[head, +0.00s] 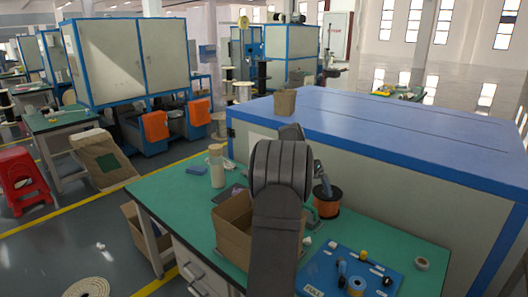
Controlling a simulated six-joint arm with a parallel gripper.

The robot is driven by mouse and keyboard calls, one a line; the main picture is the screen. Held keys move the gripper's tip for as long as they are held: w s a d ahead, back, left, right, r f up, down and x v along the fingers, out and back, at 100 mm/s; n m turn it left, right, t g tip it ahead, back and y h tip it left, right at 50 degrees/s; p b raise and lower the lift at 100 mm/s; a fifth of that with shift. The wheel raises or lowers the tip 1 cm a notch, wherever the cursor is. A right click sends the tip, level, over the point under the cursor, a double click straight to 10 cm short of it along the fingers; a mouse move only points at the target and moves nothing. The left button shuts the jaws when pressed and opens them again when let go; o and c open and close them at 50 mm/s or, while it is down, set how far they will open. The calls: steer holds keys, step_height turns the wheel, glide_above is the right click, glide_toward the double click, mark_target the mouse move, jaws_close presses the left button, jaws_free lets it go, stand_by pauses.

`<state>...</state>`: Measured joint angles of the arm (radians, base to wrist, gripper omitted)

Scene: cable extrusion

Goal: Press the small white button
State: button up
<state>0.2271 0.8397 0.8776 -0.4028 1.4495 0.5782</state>
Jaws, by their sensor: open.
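A blue board (345,272) lies on the green workbench (405,235) at lower right, with white lettering at its lower left, partly cut off by the frame edge. A small white piece (332,244) shows near the board's upper left edge. It is too small to tell whether it is the button. My dark grey arm rises from the bottom centre, left of the board. I cannot make out my gripper; my own arm appears to hide it.
On the bench are an open cardboard box (232,240) beside my arm, an orange spool (327,203) and a tape roll (422,263). Small yellow, black and blue parts sit on the board. A large blue-topped cabinet (400,125) stands behind the bench.

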jaws_close()
stand_by(1.5)
